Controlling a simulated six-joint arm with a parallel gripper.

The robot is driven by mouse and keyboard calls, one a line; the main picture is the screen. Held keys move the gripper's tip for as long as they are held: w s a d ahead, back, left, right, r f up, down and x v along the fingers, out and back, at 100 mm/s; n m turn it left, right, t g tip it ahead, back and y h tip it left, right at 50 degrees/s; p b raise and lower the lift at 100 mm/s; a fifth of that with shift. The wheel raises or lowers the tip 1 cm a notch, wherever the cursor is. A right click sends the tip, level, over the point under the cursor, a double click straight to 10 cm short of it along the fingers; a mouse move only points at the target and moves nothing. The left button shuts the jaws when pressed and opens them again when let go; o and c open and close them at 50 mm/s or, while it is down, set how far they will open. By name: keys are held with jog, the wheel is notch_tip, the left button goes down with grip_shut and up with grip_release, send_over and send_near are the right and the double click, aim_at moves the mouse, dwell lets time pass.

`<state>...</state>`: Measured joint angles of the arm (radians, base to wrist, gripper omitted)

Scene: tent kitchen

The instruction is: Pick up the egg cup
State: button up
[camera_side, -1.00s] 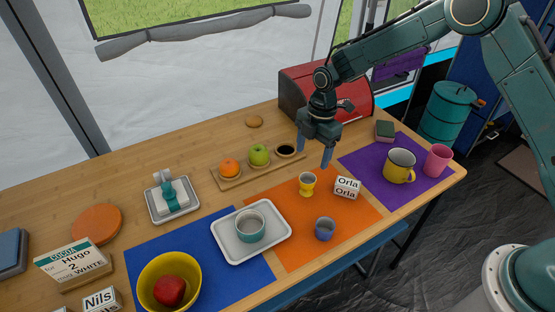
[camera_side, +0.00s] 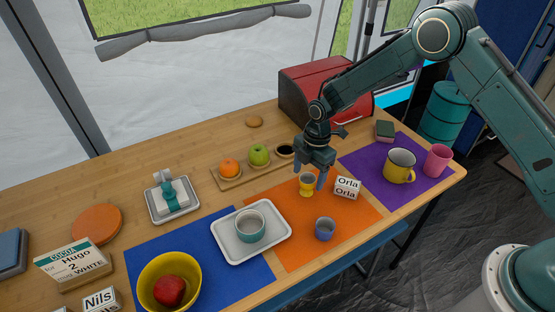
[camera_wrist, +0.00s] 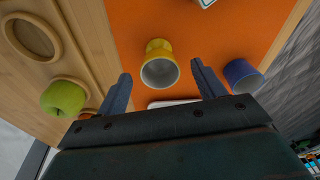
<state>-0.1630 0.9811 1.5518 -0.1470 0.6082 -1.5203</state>
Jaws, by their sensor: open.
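The yellow egg cup (camera_side: 307,188) stands upright on the orange mat (camera_side: 290,258).
The white Orla block (camera_side: 346,188) stands close to the right of the egg cup. A small blue cup (camera_side: 325,229) stands in front. A white tray (camera_side: 276,250) with a teal bowl (camera_side: 249,227) lies to the left. A wooden board (camera_side: 228,184) with fruit is behind.

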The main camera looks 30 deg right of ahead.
jog(key=shift+a+f, duration=0.15)
jog(key=shift+f, duration=1.2)
jog(key=c, duration=1.1)
jog(key=shift+r, duration=0.15)
notch_tip(320, 180, up, 20)
jog(key=shift+f, duration=0.1)
